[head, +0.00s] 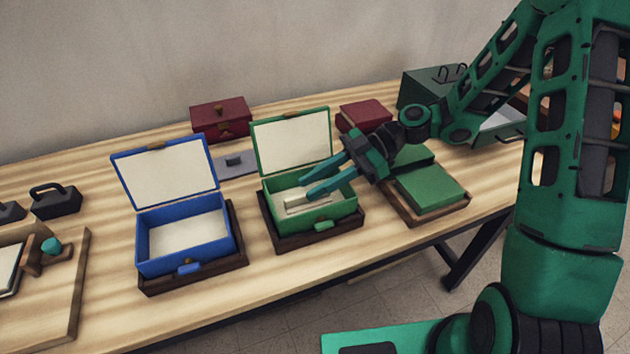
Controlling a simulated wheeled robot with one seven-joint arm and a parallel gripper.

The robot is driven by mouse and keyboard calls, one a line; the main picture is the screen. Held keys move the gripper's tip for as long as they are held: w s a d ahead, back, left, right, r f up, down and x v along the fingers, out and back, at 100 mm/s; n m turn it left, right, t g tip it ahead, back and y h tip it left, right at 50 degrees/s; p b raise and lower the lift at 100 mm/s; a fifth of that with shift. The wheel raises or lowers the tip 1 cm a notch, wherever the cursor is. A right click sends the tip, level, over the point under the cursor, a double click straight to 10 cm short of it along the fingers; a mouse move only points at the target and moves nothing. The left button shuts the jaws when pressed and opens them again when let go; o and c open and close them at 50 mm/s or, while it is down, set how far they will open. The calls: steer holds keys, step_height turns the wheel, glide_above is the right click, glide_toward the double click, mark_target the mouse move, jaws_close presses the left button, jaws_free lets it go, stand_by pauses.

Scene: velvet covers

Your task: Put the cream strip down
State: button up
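The cream strip (306,204) shows as a pale, narrow piece low inside the open green box (338,217), close to the box's front wall. My gripper (306,187) reaches into the green box from the right. Its two teal fingers are apart, with a gap between them, and their tips are just above and behind the strip. I see nothing held between the fingers. Whether a fingertip touches the strip is too small to tell. The fingers hide part of the box's interior.
An open, empty blue box (187,253) stands to the left on a dark tray. Green blocks (430,190) lie on a tray to the right. Dark red boxes (221,118) stand behind. The green box's raised lid (290,140) is close to my fingers.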

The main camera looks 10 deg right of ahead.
steer(key=shift+r, duration=0.2)
steer(key=v, duration=1.2)
steer(key=shift+r, duration=0.45)
